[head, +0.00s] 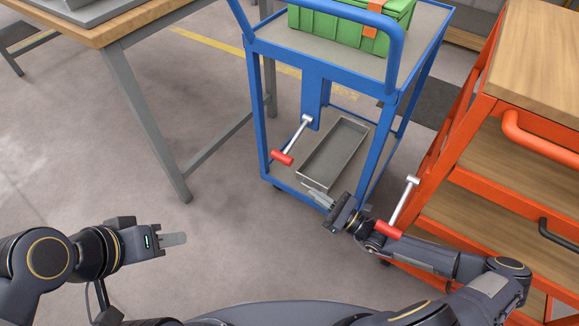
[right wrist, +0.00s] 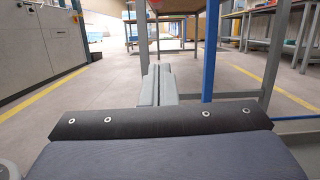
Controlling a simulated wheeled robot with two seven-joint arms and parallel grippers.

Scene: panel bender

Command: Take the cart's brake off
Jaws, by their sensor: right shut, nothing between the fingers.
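The blue cart (head: 262,125) stands ahead of me. Its brake lever (head: 299,132), a silver rod with a red grip (head: 282,158), slants down to the left from a blue plate under the top deck. My right gripper (head: 314,193) is shut and empty near the front edge of the cart's lower shelf, below and right of the red grip, and apart from it. Its closed fingers (right wrist: 155,86) also show in the right wrist view, left of a blue post (right wrist: 210,50). My left gripper (head: 181,239) is over the floor at lower left; its finger gap cannot be seen.
A green case (head: 340,25) stands on the cart's top, and a grey tray (head: 334,152) below. An orange cart (head: 470,130) with a similar red-gripped lever (head: 402,205) stands close on the right. A wooden table (head: 118,25) is at left. Floor between is clear.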

